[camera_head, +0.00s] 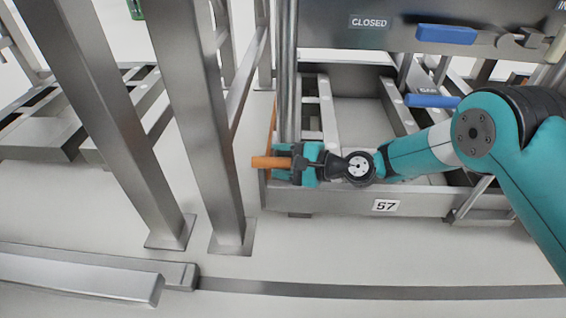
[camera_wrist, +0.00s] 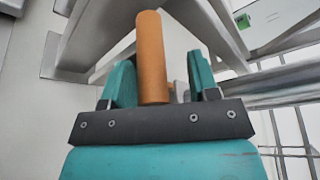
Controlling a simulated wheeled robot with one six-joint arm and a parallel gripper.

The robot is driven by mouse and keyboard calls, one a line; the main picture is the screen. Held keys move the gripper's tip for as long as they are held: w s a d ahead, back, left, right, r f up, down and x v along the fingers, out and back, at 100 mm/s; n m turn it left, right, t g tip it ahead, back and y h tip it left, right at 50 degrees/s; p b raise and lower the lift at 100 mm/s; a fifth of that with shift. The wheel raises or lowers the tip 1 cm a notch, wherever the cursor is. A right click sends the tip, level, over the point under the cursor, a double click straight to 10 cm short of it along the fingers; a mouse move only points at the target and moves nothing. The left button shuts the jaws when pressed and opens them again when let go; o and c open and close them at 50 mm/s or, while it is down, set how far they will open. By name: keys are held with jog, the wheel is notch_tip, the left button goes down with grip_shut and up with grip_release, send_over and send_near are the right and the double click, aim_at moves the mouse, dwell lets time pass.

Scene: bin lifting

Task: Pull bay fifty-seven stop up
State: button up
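An orange round handle (camera_head: 264,162) sticks out to the left at the left end of the bay marked 57 (camera_head: 386,206). An orange strip (camera_head: 273,120) runs along that end, behind the handle. My gripper (camera_head: 284,163) is at the handle, with one teal finger above it and one below. In the wrist view the orange handle (camera_wrist: 152,55) stands between the two fingers of my gripper (camera_wrist: 163,82). The right finger has a clear gap to it; the left finger looks close, and contact cannot be told. The gripper looks open around the handle. The handle's inner end is partly hidden.
Grey steel posts (camera_head: 205,120) stand just left of the handle. A panel reading CLOSED (camera_head: 368,23) with a blue handle (camera_head: 446,34) is above the bay. Another blue handle (camera_head: 432,101) is near my arm. A metal beam (camera_head: 85,280) lies on the floor at front left.

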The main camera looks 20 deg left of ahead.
jog(key=shift+s+a+f, duration=0.1)
jog(key=shift+f, duration=0.05)
jog(key=p+v, duration=0.8)
jog(key=v, duration=0.9)
jog(key=shift+d, duration=0.25)
